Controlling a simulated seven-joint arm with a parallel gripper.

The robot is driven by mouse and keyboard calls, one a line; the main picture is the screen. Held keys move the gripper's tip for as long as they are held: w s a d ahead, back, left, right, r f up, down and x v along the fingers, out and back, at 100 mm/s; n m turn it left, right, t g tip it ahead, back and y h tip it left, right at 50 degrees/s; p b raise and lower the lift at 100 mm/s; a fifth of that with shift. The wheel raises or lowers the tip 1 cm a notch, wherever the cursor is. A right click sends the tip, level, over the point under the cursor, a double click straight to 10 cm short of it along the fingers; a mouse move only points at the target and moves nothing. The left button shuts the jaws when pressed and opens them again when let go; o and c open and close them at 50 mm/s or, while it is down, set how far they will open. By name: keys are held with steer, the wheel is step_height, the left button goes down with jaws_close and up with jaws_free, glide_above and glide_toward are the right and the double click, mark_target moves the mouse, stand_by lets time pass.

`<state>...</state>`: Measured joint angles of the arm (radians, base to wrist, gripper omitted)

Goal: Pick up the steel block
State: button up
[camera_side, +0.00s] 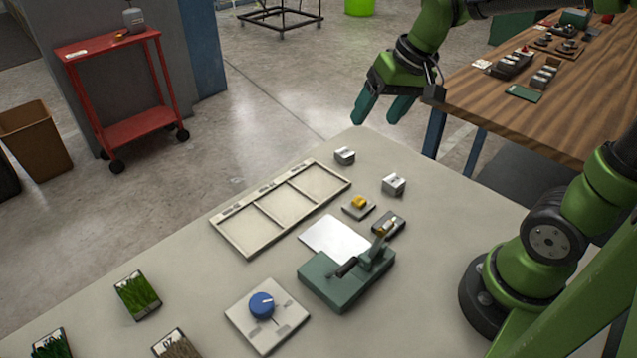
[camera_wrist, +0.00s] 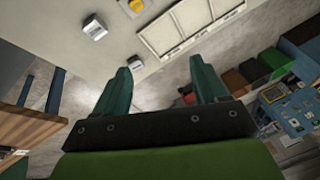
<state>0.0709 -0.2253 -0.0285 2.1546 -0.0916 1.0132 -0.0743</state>
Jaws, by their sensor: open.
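Two small grey metallic blocks stand on the pale table; I cannot tell which is the steel block. One block (camera_side: 344,155) is near the table's far edge, and the other block (camera_side: 393,184) is to its right and nearer. Both have dark marks on top. In the wrist view, one block (camera_wrist: 95,28) is at upper left and the other (camera_wrist: 136,62) is just beyond the left fingertip. My gripper (camera_side: 381,112) is open and empty, above and beyond the table's far edge. Its green fingers (camera_wrist: 162,68) are spread in the wrist view, with nothing between them.
A pale three-compartment tray (camera_side: 238,245) lies left of the blocks. A yellow-topped piece (camera_side: 358,204), a small dark piece (camera_side: 388,223), a green lever device (camera_side: 345,282) and a blue-knob plate (camera_side: 262,306) stand nearer. Turf samples (camera_side: 137,295) lie at lower left. A wooden bench (camera_side: 500,115) is at right.

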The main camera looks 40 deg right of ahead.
steer(key=w+d+f+n+g, duration=0.1)
steer(key=w+d+f, duration=0.15)
steer(key=w, duration=0.25)
steer(key=w+d+f+g+h, duration=0.1)
steer(key=w+d+f+g, duration=0.1)
steer(key=w+d, duration=0.25)
steer(key=w+d+f+n+g, duration=0.1)
steer(key=w+d+f, duration=0.1)
steer(key=w, duration=0.4)
steer(key=n, duration=0.1)
glide_above(345, 152)
steer(key=f, duration=0.9)
steer(key=shift+a+f, duration=0.2)
steer(key=shift+a, duration=0.2)
steer(key=shift+d+f, duration=0.2)
steer(key=shift+f, duration=1.25)
steer(key=shift+d+f, duration=0.15)
steer(key=shift+f, duration=1.25)
jaws_close()
